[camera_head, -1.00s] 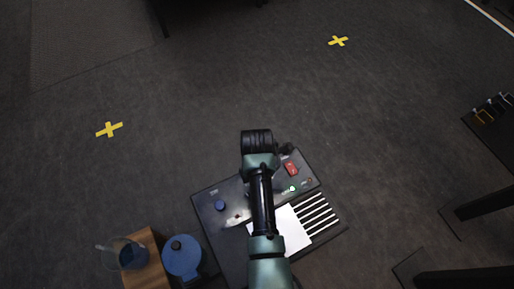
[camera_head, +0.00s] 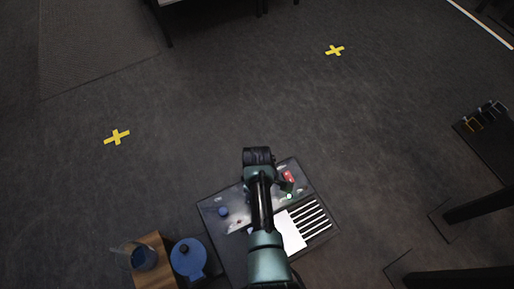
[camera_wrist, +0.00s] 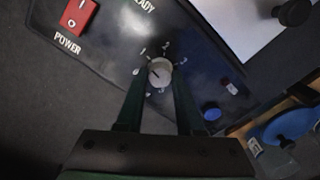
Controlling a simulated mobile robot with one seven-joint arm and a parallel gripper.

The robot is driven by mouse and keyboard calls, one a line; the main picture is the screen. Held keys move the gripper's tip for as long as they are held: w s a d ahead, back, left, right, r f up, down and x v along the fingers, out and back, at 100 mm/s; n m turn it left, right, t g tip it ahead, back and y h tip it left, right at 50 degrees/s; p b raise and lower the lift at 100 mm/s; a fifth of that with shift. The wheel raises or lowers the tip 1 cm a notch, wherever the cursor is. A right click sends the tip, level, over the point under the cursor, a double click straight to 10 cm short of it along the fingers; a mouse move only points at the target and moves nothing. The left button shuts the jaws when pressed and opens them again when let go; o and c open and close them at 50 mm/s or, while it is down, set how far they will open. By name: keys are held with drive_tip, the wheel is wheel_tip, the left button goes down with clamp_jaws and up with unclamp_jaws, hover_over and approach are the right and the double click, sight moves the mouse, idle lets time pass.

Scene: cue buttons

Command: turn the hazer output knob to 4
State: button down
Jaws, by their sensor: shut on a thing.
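The hazer is a dark box (camera_head: 213,205) with a control panel, below my arm in the head view. Its output knob (camera_wrist: 159,70) is a small pale round knob in the middle of the wrist view. Small white digits ring it, with 0 at its left and 1, 2 and 3 over its top. I cannot read its pointer with certainty. My gripper (camera_wrist: 159,78) is shut on the knob, one dark finger on each side. In the head view my arm hides the knob.
A red power switch (camera_wrist: 76,16) and a blue button (camera_wrist: 211,112) sit on the same panel. A white sheet (camera_head: 292,232) lies by the slotted vent. A blue lidded pot (camera_head: 188,261) and a wooden block (camera_head: 154,258) with a glass jug stand left of the box.

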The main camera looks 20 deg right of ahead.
drive_tip(key=m+p, duration=0.1)
drive_tip(key=m, duration=0.3)
drive_tip(key=shift+m, duration=0.3)
drive_tip(key=m+p, duration=0.1)
drive_tip(key=m, duration=0.2)
drive_tip(key=shift+m, duration=0.4)
drive_tip(key=m, duration=0.8)
drive_tip(key=shift+p, duration=0.4)
drive_tip(key=m, duration=0.4)
drive_tip(key=shift+m, duration=0.3)
drive_tip(key=m, duration=0.3)
drive_tip(key=shift+m, duration=0.3)
drive_tip(key=m, duration=0.3)
drive_tip(key=shift+m, duration=0.3)
drive_tip(key=shift+m+p, duration=0.3)
drive_tip(key=shift+m, duration=1.5)
